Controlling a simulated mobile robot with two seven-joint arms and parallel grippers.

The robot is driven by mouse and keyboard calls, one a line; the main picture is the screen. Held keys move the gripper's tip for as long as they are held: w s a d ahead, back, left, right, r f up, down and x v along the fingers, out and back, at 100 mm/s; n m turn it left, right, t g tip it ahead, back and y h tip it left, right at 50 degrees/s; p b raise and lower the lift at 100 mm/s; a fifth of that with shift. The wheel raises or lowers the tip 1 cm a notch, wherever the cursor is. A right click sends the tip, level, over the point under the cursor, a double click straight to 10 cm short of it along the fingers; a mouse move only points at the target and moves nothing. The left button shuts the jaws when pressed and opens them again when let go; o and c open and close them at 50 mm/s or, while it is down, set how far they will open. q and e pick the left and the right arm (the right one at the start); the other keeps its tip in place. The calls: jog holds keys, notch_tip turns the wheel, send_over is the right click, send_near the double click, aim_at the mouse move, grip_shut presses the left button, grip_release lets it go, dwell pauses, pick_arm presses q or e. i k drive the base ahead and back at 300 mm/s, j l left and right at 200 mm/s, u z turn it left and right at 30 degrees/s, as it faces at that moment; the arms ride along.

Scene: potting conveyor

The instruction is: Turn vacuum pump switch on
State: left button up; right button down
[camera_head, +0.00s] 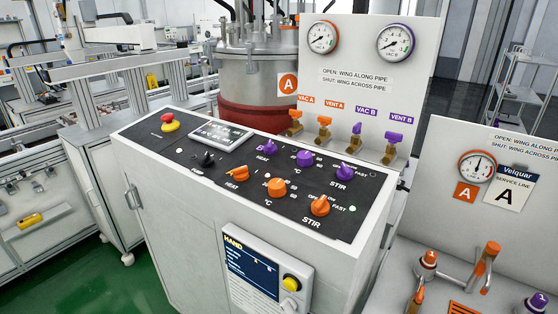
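The black pump switch (207,159) is a small knob on the dark top panel (150,136) of a white control console (160,220), near the middle of the view. A label that seems to read "PUMP" is beside it. The knob's exact position is too small to tell. A small display (221,134) is just behind it, and an orange heat knob (237,174) is to its right. Neither of my grippers is in view.
A red emergency button (169,121) is on the panel's left. Purple knobs (304,158) and orange knobs (277,187) fill its right. Behind stand a steel vessel (255,78) and a gauge board (362,68) with valves. A hand unit (265,272) hangs on the console's front.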

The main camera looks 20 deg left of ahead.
aim_at(207, 162)
jog(key=u, duration=1.2)
